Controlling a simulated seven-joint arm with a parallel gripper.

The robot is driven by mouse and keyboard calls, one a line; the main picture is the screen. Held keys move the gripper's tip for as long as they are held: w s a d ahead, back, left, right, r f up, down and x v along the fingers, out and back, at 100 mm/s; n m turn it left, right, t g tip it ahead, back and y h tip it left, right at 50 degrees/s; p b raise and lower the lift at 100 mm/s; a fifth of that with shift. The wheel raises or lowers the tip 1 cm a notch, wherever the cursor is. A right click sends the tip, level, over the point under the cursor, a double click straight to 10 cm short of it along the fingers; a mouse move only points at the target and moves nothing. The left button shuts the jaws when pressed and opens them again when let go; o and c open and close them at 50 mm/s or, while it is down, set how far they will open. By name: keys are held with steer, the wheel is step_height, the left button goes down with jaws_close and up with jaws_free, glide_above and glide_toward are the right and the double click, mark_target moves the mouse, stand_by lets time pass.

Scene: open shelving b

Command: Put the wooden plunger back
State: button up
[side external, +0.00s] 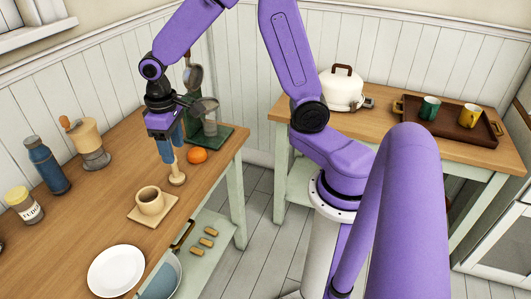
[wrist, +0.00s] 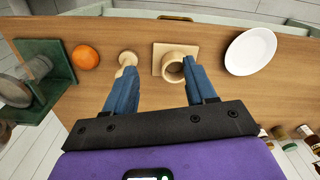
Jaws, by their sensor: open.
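The wooden plunger (side external: 177,175) stands on the near counter, pale, with a round foot and a shaft. My gripper (side external: 171,146) is above and just behind it, pointing down, and its blue fingers hide part of the shaft's top. In the wrist view the plunger (wrist: 127,59) is near the tip of the left finger, and my gripper (wrist: 160,78) is open with nothing between its fingers. Whether a finger touches the plunger, I cannot tell. A wooden cup (side external: 150,200) stands on a square wooden board (side external: 166,203); the cup (wrist: 173,66) is near the right fingertip.
An orange (side external: 197,156) and a green stand with metal parts (side external: 218,137) are close behind the plunger. A white plate (side external: 116,270) lies at the front. A blue bottle (side external: 47,165), a wooden grinder (side external: 86,143) and a jar (side external: 24,205) stand along the left.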

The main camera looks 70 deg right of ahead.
steer(key=s+r+n, duration=0.2)
steer(key=s+n, duration=0.3)
steer(key=s, duration=0.7)
steer(key=s+r+n, duration=0.2)
steer(key=s+n, duration=0.2)
steer(key=s, duration=0.8)
steer(key=shift+s+r+n, duration=0.15)
steer(key=shift+s+n, duration=0.05)
steer(key=shift+n, duration=0.2)
